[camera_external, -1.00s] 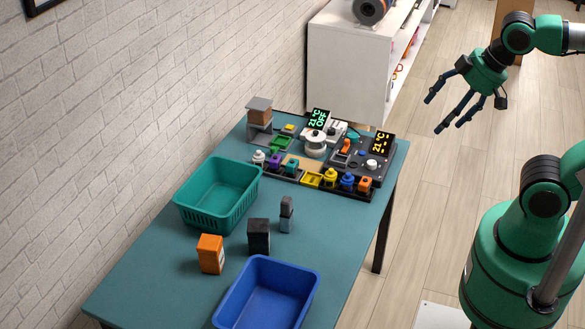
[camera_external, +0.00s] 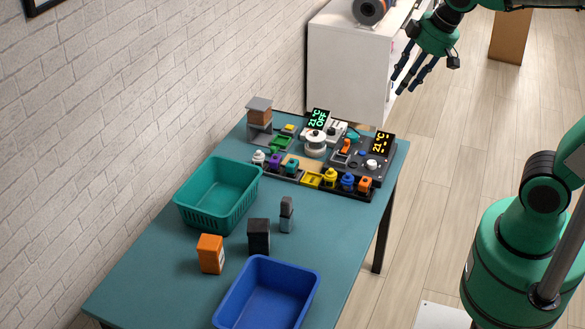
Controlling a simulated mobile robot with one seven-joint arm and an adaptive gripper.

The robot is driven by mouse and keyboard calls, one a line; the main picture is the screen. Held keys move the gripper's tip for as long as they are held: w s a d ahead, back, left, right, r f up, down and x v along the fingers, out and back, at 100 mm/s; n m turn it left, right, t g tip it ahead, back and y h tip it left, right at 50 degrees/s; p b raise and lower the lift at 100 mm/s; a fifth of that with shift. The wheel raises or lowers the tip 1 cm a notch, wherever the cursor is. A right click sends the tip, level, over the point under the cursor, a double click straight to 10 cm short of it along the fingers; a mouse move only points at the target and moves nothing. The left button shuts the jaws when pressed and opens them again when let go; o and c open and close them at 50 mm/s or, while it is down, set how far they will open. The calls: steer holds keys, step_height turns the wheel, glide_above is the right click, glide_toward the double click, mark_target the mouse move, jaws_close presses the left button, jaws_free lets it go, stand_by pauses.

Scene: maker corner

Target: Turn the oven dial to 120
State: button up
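On the far end of the teal table, a dark unit (camera_external: 378,176) has an amber display (camera_external: 383,144) reading 21 °C with dashes. A white round dial (camera_external: 372,164) sits on its top; its pointer setting is too small to read. To its left, a white round device (camera_external: 316,143) stands by a green display (camera_external: 318,119) reading 21 °C OFF. No label shows which one is the oven. My gripper (camera_external: 407,83) is open and empty, fingers spread and pointing down-left, in the air above and beyond the dark unit, touching nothing.
Coloured small parts (camera_external: 330,177) line the near side of the devices. A grey stand (camera_external: 260,129) is at the back left. A green basket (camera_external: 218,209), blue bin (camera_external: 268,290), orange box (camera_external: 210,254) and black box (camera_external: 259,236) occupy the nearer table. A white cabinet (camera_external: 345,70) stands behind.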

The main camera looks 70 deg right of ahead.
steer(key=w+d+g+p, duration=0.1)
steer(key=w+d, duration=0.4)
steer(key=w, duration=0.3)
steer(key=w+d+p, duration=0.1)
steer(key=w+d, duration=0.3)
steer(key=w, duration=0.3)
steer(key=w+d+f+g+p, duration=0.1)
steer(key=w+d+f, duration=0.3)
steer(key=w+d, duration=0.25)
steer(key=w+d+f+g, duration=0.1)
steer(key=w+d+f, duration=0.3)
steer(key=w+d, duration=0.25)
steer(key=g+p, duration=0.2)
steer(key=p, duration=0.1)
glide_above(332, 129)
step_height(332, 129, down, 31)
steer(key=shift+a+f, duration=0.1)
steer(key=shift+f, duration=6.8)
